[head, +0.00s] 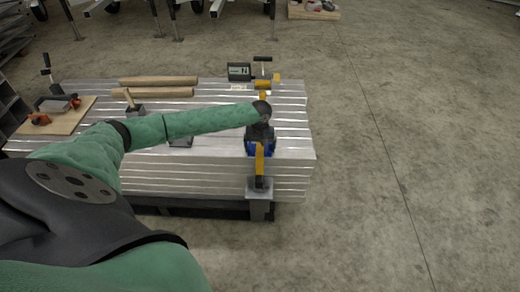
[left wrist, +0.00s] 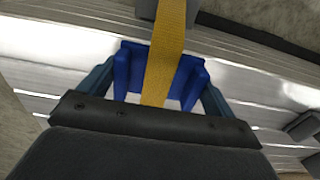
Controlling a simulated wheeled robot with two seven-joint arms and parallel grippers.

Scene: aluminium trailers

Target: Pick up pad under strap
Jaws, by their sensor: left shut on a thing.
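A blue pad (head: 250,150) sits at the near right edge of a stack of aluminium planks (head: 215,156). A yellow strap (head: 259,157) passes over the pad and down the stack's near side. In the left wrist view the strap (left wrist: 165,55) runs across the middle of the pad (left wrist: 133,72). My left gripper (left wrist: 158,76) is shut on the pad, with one finger at each side of it. In the head view my left wrist hides the pad's upper part. My right gripper is in neither view.
Two wooden handles (head: 158,81) and a mallet (head: 134,106) lie on the stack. A boxy device with a display (head: 239,72) stands at its far edge. A wooden board (head: 57,116) with tools is at the left. The floor to the right is clear.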

